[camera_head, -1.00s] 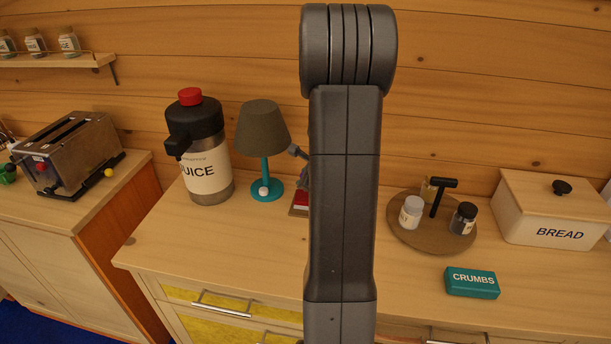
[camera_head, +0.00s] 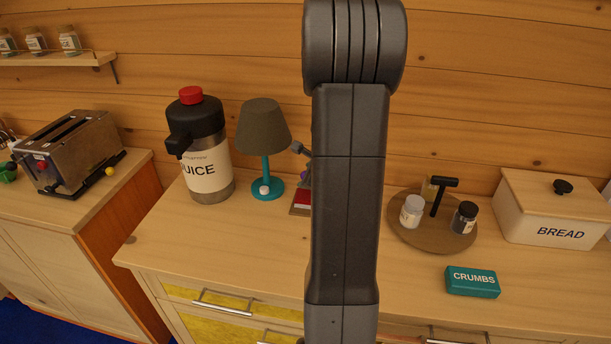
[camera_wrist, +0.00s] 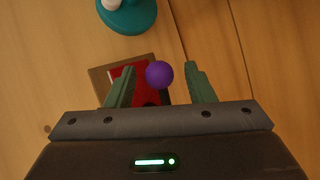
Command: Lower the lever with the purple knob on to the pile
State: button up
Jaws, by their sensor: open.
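The purple knob (camera_wrist: 160,74) is a round ball between the two green fingers of my gripper (camera_wrist: 160,66) in the wrist view. The fingers are open, with a gap on each side of the knob. Below the knob lies a red piece (camera_wrist: 122,72) on a brown wooden base (camera_wrist: 101,78). The lever's shaft and any pile are hidden or too unclear to make out.
A teal lamp (camera_head: 264,135) stands close to the device, with its base (camera_wrist: 128,14) at the top of the wrist view. A juice dispenser (camera_head: 207,178) is further left. To the right are a round tray (camera_head: 402,234), a bread box (camera_head: 552,225) and a crumbs box (camera_head: 472,282).

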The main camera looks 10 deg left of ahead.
jog(key=v, duration=1.2)
jog(key=shift+p, duration=0.3)
jog(key=shift+a, duration=0.1)
jog(key=x, duration=1.3)
jog(key=shift+w+a+f+b, duration=0.1)
jog(key=shift+w+f+b, duration=0.15)
jog(key=shift+f+b, duration=0.1)
jog(key=shift+r, duration=0.1)
